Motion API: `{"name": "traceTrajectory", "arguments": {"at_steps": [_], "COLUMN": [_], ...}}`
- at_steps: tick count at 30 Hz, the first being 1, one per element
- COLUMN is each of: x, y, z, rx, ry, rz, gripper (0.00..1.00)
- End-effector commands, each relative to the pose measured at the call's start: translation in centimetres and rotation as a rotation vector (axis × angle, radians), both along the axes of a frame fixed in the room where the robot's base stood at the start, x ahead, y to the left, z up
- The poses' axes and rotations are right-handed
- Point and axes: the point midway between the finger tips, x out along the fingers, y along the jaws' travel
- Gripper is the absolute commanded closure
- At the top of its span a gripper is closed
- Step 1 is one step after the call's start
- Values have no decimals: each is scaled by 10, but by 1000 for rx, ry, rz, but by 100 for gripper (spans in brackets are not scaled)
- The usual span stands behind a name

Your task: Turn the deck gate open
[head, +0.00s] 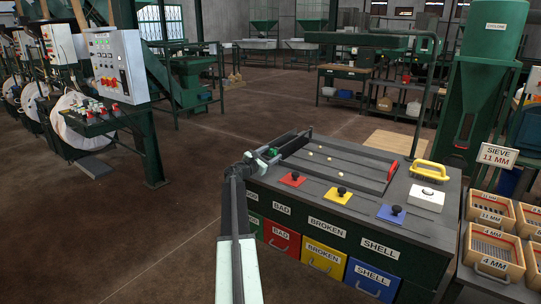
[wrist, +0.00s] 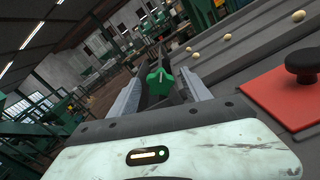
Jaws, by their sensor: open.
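The sorting deck (head: 340,163) is a grey bench top with raised rails and a few pale nuts on it. A green knob-like piece with a pale mark (wrist: 159,77) shows between my fingers in the wrist view; it also shows at the deck's left end in the head view (head: 271,153). My gripper (head: 276,149) is open there, with one finger on each side of the green piece in the wrist view (wrist: 158,88). I cannot tell whether the fingers touch it. A red piece (head: 393,171) stands at the deck's right end. No part is clearly identifiable as the gate.
Red (head: 292,180), yellow (head: 341,195) and blue (head: 391,213) plates with black knobs lie along the front. A yellow handle (head: 430,171) and a white box with a button (head: 427,197) are at right. Labelled drawers (head: 325,258) are below.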

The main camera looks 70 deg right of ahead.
Motion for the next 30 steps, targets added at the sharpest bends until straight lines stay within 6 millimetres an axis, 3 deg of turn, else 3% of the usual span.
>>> {"name": "traceTrajectory", "arguments": {"at_steps": [5,11,12,30], "x": [0,0,0,0], "y": [0,0,0,1], "z": [0,0,0,0], "rx": [0,0,0,-11], "ry": [0,0,0,-48], "rz": [0,0,0,-1], "gripper": [44,96,100,100]}}
